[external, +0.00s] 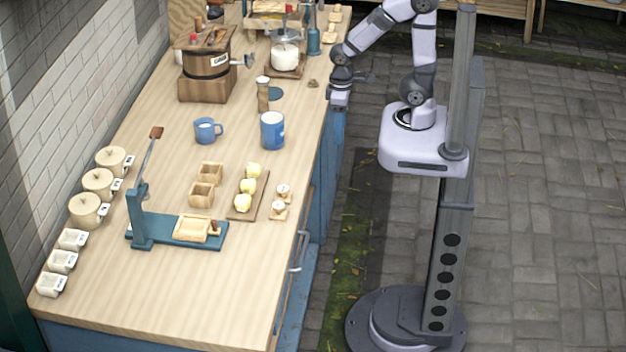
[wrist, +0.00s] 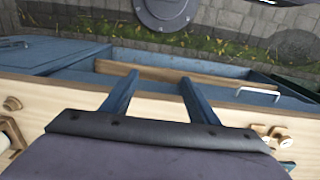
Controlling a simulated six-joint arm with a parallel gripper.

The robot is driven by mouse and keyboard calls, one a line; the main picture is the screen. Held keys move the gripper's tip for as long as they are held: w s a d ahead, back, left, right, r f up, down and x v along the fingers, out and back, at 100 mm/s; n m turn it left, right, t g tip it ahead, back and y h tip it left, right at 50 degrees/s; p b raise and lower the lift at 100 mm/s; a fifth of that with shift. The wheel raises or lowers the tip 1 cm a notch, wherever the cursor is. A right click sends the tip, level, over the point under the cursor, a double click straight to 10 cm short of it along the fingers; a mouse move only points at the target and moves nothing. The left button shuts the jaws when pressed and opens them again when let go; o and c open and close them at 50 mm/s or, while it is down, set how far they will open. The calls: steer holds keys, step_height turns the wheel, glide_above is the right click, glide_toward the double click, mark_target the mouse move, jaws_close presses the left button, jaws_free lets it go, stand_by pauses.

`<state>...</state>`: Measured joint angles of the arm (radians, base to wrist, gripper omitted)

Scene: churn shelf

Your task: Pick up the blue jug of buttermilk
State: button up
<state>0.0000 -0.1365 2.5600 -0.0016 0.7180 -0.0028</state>
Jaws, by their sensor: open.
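A blue jug (external: 272,131) with a pale top and a white mark on its side stands upright near the counter's right edge. A smaller blue mug (external: 207,130) with a handle stands to its left. Neither shows its contents clearly. My gripper (external: 338,108) is at the counter's right edge, to the right of the blue jug and farther back, apart from it. In the wrist view my gripper (wrist: 156,80) has its two blue fingers spread with nothing between them, over the counter's edge. The jug does not show in the wrist view.
A small cylinder (external: 263,93) stands behind the jug. A board with yellow lumps (external: 247,196) lies in front. A wooden churn (external: 207,66) and a glass jar (external: 285,52) stand farther back. A blue press (external: 177,230) is near the front. Bare counter surrounds the jug.

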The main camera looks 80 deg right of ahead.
steer(key=w+r+t+p, duration=0.1)
steer(key=w+r+p, duration=0.25)
steer(key=w, duration=0.55)
steer(key=w+r+t+p, duration=0.1)
steer(key=w+r+p, duration=0.1)
steer(key=w+r, duration=0.5)
steer(key=n+t+h+b, duration=0.1)
steer(key=n+t, duration=0.1)
steer(key=t, duration=0.1)
glide_toward(216, 125)
steer(key=x, duration=0.3)
steer(key=shift+d+p+x, duration=0.25)
steer(key=shift+p+x, duration=0.25)
steer(key=shift+x, duration=0.6)
steer(key=shift+p+x, duration=1.4)
steer(key=shift+x, duration=1.15)
steer(key=shift+a, duration=0.1)
jaws_close()
